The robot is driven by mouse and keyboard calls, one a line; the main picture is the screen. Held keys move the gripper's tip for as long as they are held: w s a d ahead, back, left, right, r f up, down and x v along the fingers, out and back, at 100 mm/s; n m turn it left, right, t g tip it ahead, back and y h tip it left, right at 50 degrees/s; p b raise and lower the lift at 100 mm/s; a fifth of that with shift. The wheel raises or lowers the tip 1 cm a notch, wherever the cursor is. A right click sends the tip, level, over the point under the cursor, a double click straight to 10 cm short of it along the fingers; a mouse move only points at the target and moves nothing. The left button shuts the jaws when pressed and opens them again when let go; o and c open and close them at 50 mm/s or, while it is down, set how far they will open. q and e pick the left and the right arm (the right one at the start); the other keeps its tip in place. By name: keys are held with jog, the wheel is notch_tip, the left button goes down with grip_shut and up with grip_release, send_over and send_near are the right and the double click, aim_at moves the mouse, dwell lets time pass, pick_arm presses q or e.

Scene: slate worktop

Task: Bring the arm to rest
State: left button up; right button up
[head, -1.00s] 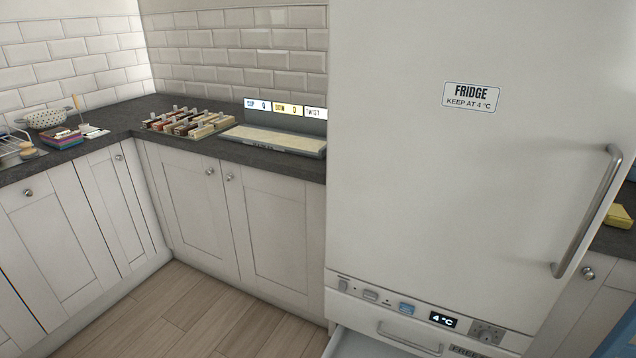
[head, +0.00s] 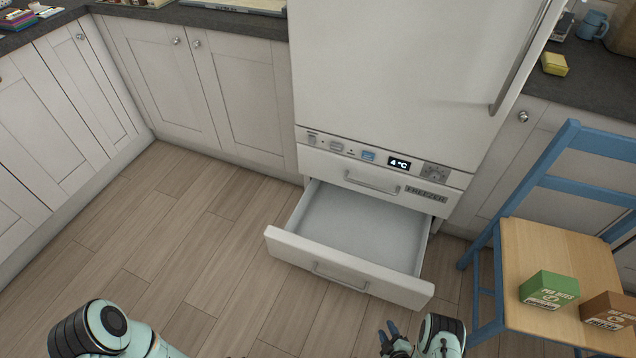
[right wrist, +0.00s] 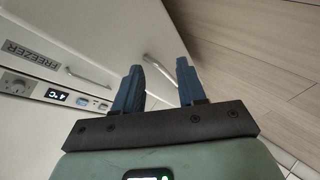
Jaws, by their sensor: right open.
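My right gripper (head: 393,340) is low at the bottom edge of the head view, in front of the freezer drawer and left of the chair. Its two blue fingers are apart with nothing between them in the right wrist view (right wrist: 160,82). A pale green and black part of my left arm shows at the bottom left of the head view; the left gripper is out of view. The freezer drawer (head: 350,271) is pulled out and looks empty. Its front is apart from the right gripper in the head view.
The fridge (head: 390,60) is shut above the drawer. A blue chair (head: 545,245) stands at right with a green box (head: 549,290) and a brown box (head: 609,309) on its seat. A yellow sponge (head: 554,64) lies on the worktop. The floor at left is clear.

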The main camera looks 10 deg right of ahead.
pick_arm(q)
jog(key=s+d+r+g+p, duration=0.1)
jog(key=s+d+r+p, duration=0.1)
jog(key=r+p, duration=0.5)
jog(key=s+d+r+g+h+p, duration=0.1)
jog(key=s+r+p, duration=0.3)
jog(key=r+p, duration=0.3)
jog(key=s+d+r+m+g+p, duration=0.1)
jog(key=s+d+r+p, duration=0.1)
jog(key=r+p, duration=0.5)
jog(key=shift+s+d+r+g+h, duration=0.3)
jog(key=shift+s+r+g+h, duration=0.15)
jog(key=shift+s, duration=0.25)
pick_arm(e)
jog(key=s+a+r+m+g+y, duration=0.1)
jog(key=s+a+r+m+g, duration=0.3)
jog(key=r, duration=0.9)
jog(key=s+a+r+m+g+y, duration=0.1)
jog(key=s+a+r+m+g, duration=0.3)
jog(key=r, duration=0.9)
jog(key=s+a+r+m+g+y, duration=0.1)
jog(key=s+a+r+m+g, duration=0.4)
jog(key=r, duration=0.8)
jog(key=s+a+m, duration=0.1)
jog(key=s+a, duration=0.2)
jog(key=shift+s+a+m+y, duration=0.3)
jog(key=shift+s+a, duration=0.05)
jog(key=shift+s, duration=0.05)
